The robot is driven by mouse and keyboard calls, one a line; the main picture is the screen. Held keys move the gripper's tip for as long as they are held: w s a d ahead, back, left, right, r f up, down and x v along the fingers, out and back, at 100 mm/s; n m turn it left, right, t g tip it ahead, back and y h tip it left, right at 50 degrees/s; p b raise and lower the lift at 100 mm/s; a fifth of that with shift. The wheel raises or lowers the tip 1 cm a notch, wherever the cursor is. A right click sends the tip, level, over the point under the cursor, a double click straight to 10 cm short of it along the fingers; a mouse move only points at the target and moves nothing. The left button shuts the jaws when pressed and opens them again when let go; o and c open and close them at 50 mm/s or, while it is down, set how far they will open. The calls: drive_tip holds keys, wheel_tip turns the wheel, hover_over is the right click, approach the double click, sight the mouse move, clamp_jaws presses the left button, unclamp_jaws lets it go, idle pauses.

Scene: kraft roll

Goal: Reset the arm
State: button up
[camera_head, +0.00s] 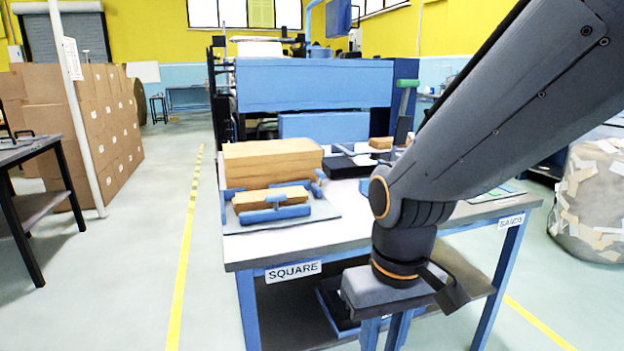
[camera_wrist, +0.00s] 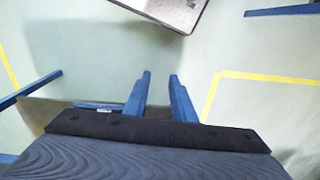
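My arm reaches down from the upper right in the head view and ends in my gripper (camera_head: 385,334), which points down in front of the workbench's near edge. In the wrist view the two blue fingers of my gripper (camera_wrist: 160,78) are apart, with only pale floor between them. It is open and holds nothing. The workbench (camera_head: 340,240) has a white top and blue legs, with a "SQUARE" label (camera_head: 293,271) at the front left. My arm hides part of the bench's right side.
A brown stack (camera_head: 272,158) and a smaller brown stack in a blue fixture (camera_head: 273,214) sit on the bench. A large blue machine (camera_head: 315,85) stands behind. Cartons (camera_head: 110,130) and a dark table (camera_head: 35,155) are left; a scrap bag (camera_head: 590,205) is right. The left aisle is clear.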

drive_tip(key=s+d+r+m+p, duration=0.1)
drive_tip(key=d+r+m+p, duration=0.2)
drive_tip(key=d+r+p, duration=0.6)
wheel_tip(320, 180, up, 2)
drive_tip(key=p, duration=0.6)
drive_tip(key=shift+s, duration=0.15)
